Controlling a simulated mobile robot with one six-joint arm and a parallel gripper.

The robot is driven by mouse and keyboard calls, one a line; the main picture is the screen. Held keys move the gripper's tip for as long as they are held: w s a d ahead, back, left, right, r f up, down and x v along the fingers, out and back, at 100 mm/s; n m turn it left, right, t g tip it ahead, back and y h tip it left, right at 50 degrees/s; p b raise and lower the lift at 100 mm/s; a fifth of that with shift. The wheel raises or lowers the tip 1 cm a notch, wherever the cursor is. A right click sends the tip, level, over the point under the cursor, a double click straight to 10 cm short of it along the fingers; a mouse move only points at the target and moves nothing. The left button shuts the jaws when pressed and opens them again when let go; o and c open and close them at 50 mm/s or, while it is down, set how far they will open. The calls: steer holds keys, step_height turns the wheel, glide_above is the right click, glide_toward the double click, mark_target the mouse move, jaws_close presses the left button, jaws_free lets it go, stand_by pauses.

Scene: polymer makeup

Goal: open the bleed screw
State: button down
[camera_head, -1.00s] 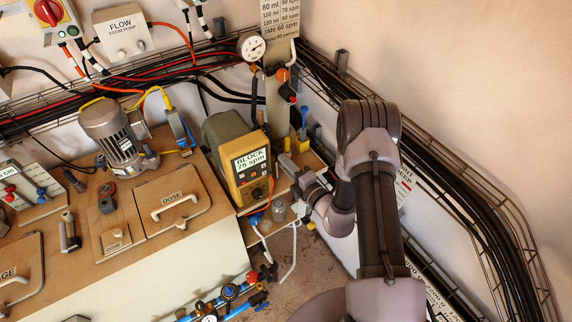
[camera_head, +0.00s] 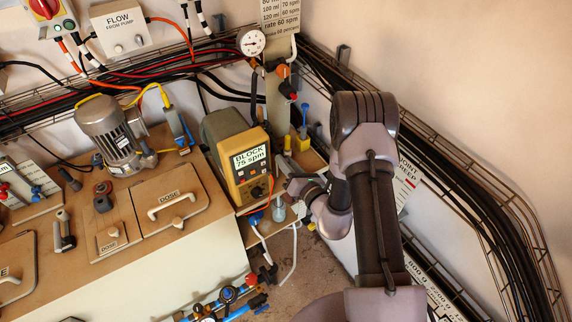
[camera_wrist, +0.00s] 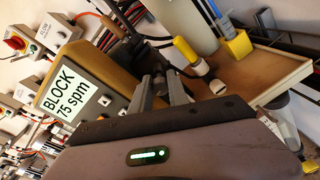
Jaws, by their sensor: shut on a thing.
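The yellow and grey dosing pump (camera_head: 228,150) stands on the bench with its display reading "BLOCK 75 spm"; it also shows in the wrist view (camera_wrist: 92,75). My gripper (camera_head: 288,180) is at the right side of the pump, by its head. In the wrist view, the two grey fingers of my gripper (camera_wrist: 160,88) are close together around a small dark part beside the pump. This part appears to be the bleed screw, but the fingers and the wrist housing hide most of it. How far the screw is turned cannot be seen.
A yellow-capped cylinder (camera_wrist: 187,49) stands just beyond my fingers, and a yellow block (camera_wrist: 237,46) stands on the wooden shelf (camera_wrist: 250,80). A small clear bottle (camera_head: 279,211) is below my gripper. Cable racks (camera_head: 440,160) line the right wall.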

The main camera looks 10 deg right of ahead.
steer(key=shift+f+n+h+b, duration=0.1)
steer(key=shift+n+h+b, duration=0.2)
steer(key=shift+n+b, duration=1.2)
steer(key=shift+n+p, duration=0.45)
steer(key=shift+n, duration=0.25)
steer(key=c, duration=1.3)
jaws_free()
